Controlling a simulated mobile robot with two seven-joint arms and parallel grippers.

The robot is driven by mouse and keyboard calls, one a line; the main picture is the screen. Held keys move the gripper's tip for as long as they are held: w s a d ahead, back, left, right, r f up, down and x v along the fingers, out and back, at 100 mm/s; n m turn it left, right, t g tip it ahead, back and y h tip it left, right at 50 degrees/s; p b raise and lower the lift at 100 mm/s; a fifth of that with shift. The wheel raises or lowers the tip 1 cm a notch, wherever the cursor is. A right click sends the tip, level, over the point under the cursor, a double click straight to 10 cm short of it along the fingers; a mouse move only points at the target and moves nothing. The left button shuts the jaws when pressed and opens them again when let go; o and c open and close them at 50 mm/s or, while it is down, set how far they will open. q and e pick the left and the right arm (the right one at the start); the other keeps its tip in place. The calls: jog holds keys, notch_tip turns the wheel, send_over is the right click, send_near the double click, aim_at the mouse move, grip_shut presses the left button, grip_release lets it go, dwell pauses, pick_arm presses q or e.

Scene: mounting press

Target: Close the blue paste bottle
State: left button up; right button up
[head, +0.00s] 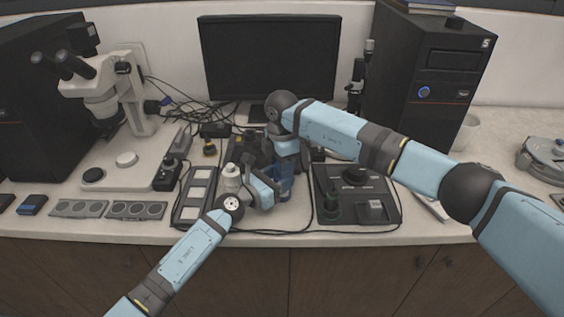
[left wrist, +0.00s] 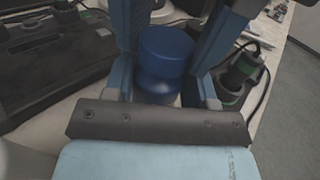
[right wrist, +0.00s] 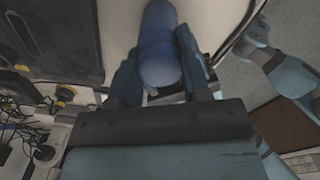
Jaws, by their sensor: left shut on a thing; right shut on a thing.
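The blue paste bottle (head: 286,183) stands upright near the front of the bench in the head view, partly hidden by my grippers. In the left wrist view the bottle (left wrist: 157,88) is between my left gripper's fingers, with its blue cap (left wrist: 167,46) above a narrower waist. My left gripper (head: 274,186) is shut on the bottle from the left. My right gripper (head: 285,168) comes down from above and is shut on the blue cap (right wrist: 160,68), between its fingers in the right wrist view. Whether the cap is fully seated cannot be told.
A white bottle (head: 231,176) stands left of my left gripper, by a tray with pale squares (head: 193,196). A dark control box (head: 355,190) is close on the right. A microscope (head: 110,95) stands at left, a monitor (head: 268,55) behind, with loose cables. The bench front edge is near.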

jog(key=shift+d+f, duration=0.1)
jog(key=shift+f, duration=0.25)
